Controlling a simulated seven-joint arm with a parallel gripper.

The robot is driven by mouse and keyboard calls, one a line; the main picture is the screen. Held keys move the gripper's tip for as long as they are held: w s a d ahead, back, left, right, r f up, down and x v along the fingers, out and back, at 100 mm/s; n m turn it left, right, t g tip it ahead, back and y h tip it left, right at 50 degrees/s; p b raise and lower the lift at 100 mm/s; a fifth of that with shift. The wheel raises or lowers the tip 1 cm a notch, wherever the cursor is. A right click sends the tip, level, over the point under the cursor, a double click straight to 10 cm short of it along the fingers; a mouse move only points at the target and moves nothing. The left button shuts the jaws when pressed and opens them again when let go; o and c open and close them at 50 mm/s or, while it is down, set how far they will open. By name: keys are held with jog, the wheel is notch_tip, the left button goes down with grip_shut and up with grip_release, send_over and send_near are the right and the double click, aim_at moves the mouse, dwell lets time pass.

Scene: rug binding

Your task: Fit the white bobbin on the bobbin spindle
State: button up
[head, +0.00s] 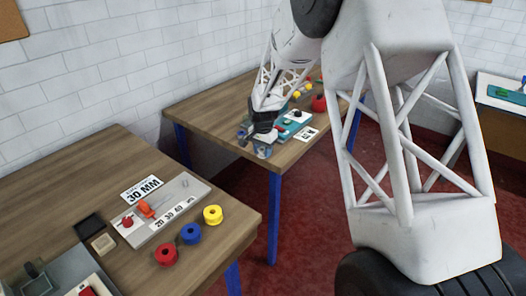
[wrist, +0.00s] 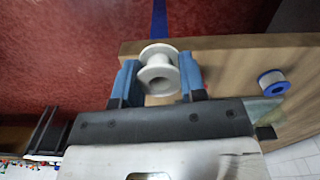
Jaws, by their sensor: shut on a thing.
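My gripper (wrist: 159,66) is shut on a white bobbin (wrist: 159,75), seen between its two blue fingers in the wrist view. The bobbin is over the edge of a wooden table, with red floor beyond. The bobbin cannot be made out there. I cannot tell the bobbin spindle for certain in either view; small dark parts show on the teal device.
A white spool with a blue rim (wrist: 272,83) stands on the table in the wrist view. The near table (head: 60,190) holds a grey board (head: 170,205), a "30 MM" card (head: 141,189), and red (head: 166,254), blue (head: 190,233) and yellow (head: 213,215) spools. A gap separates the tables.

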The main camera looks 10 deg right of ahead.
jog(key=shift+w+d+r, duration=1)
jog(key=shift+w+r, duration=0.05)
jog(key=shift+w, duration=5)
jog(key=shift+w+d+r, duration=1)
jog(key=shift+w+d, duration=0.05)
jog(key=shift+w, duration=5)
jog(key=shift+w+d+r, duration=1)
jog(key=shift+w+r, duration=0.05)
jog(key=shift+w, duration=5)
jog(key=shift+f, duration=0.15)
jog(key=shift+f, duration=2.8)
jog(key=shift+f, duration=1.15)
